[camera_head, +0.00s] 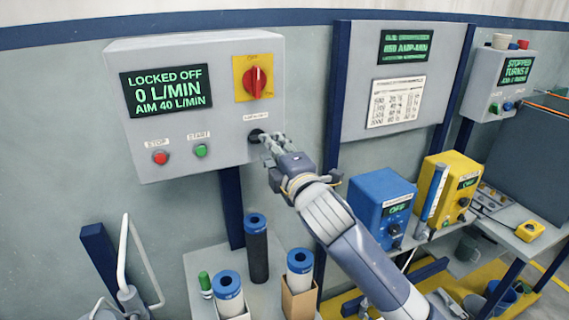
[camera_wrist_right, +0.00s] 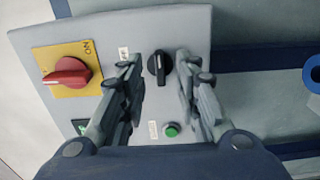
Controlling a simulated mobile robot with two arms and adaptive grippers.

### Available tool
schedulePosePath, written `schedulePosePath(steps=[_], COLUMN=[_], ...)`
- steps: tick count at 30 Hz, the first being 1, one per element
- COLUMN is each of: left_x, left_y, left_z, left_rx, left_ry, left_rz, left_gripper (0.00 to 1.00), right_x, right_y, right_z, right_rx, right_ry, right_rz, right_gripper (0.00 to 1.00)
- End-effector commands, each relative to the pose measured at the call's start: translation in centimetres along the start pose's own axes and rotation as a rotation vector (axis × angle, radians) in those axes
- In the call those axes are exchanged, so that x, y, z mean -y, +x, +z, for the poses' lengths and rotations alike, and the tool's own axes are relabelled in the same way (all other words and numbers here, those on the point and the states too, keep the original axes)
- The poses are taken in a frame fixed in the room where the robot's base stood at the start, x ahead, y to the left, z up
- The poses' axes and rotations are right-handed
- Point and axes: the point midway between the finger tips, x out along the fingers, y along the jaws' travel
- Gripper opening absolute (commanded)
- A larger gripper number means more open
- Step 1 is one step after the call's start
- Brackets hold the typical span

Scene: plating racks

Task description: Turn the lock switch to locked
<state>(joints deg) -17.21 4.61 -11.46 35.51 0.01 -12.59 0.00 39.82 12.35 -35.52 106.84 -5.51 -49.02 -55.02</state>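The grey control box (camera_head: 215,130) on the wall has a red rotary switch (camera_head: 257,80) on a yellow plate, and a black knob (camera_head: 256,136) below it beside a small label that I cannot read. In the right wrist view the black knob (camera_wrist_right: 159,68) lies between my fingertips, with the red switch (camera_wrist_right: 66,75) to the left. My right gripper (camera_head: 268,143) is at the black knob; in the wrist view the right gripper (camera_wrist_right: 159,58) is open, a finger on each side, with gaps visible. The display (camera_head: 167,91) reads LOCKED OFF, 0 L/MIN.
A red stop button (camera_head: 160,158) and a green start button (camera_head: 201,150) sit low on the box. Blue-topped cylinders (camera_head: 256,250) stand below. A blue box (camera_head: 382,205) and a yellow box (camera_head: 446,192) stand right of my arm.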

Motion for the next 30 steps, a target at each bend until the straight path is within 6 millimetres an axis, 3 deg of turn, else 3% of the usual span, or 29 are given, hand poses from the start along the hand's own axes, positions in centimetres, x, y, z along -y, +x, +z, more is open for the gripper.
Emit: schedulePosePath(steps=[6, 12, 27, 30], left_x=[0.0, 0.0, -0.1, -0.1], left_y=[0.0, 0.0, 0.0, 0.0], left_z=[-0.1, -0.1, -0.1, -0.1], left_rx=[0.0, -0.001, -0.001, 0.0], left_ry=[0.0, 0.0, 0.0, 0.0], left_rz=[0.0, 0.0, 0.001, 0.001], left_gripper=[0.0, 0.0, 0.0, 0.0], right_x=[0.1, 0.0, 0.1, 0.9], right_y=[-3.6, -6.0, -7.0, -7.2], right_z=[0.0, 0.0, 0.0, 0.2], right_rx=[-0.001, -0.001, 0.0, 0.006], right_ry=[0.0, 0.001, 0.002, 0.028], right_rz=[-0.001, 0.0, -0.002, -0.019], right_gripper=[0.3, 0.3, 0.3, 0.3])
